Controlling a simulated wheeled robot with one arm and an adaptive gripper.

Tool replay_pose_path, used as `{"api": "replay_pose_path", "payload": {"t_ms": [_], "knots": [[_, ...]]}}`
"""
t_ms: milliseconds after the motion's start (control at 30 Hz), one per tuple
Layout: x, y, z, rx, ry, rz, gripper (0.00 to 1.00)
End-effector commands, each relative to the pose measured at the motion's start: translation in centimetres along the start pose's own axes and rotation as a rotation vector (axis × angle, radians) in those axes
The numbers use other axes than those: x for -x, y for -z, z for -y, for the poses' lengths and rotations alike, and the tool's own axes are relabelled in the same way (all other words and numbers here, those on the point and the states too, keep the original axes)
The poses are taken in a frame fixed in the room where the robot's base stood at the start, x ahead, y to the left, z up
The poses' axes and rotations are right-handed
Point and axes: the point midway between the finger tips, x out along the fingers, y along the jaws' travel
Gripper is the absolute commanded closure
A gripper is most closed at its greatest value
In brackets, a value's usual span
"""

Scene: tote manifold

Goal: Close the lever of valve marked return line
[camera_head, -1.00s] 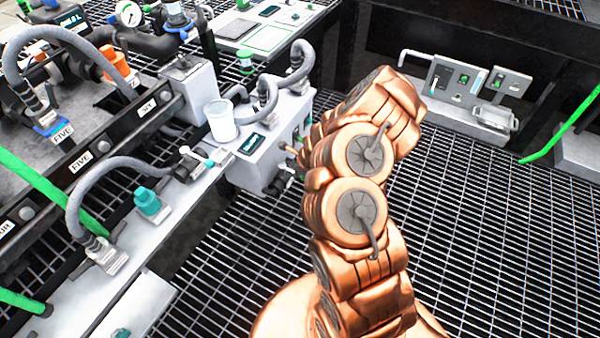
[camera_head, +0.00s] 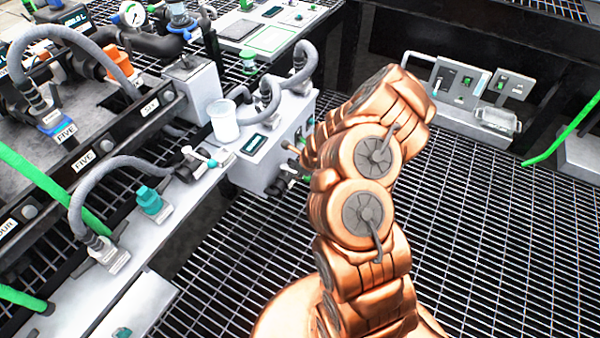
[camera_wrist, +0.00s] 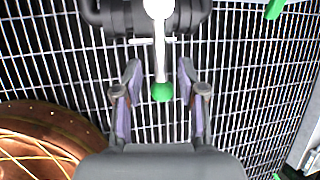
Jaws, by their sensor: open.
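In the wrist view a pale lever (camera_wrist: 161,55) with a green ball end (camera_wrist: 162,92) hangs from a dark pipe-like valve body (camera_wrist: 110,18) at the top. My gripper (camera_wrist: 158,72) is open, one finger on each side of the lever. The ball lies between the fingers, with a gap on both sides. No marking reading return line is legible. In the head view my arm hides the gripper and the lever; small fittings (camera_head: 292,165) show on the side of a white box (camera_head: 262,150) beside the arm.
Dark grating floor (camera_head: 480,230) is open on the right. Left stands a bench (camera_head: 120,270) with grey hoses, a teal fitting (camera_head: 150,202) and labels. A switch panel (camera_head: 470,85) stands at the back right. A copper-coloured round part (camera_wrist: 45,140) fills the wrist view's lower left.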

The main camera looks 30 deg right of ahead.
Motion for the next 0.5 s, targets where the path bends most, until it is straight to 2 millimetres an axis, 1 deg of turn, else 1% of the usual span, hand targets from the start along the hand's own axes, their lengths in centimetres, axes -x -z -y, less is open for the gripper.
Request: {"api": "replay_pose_path", "payload": {"t_ms": [500], "knots": [[7.0,0.1,0.1,0.001,0.002,0.000,0.60]]}}
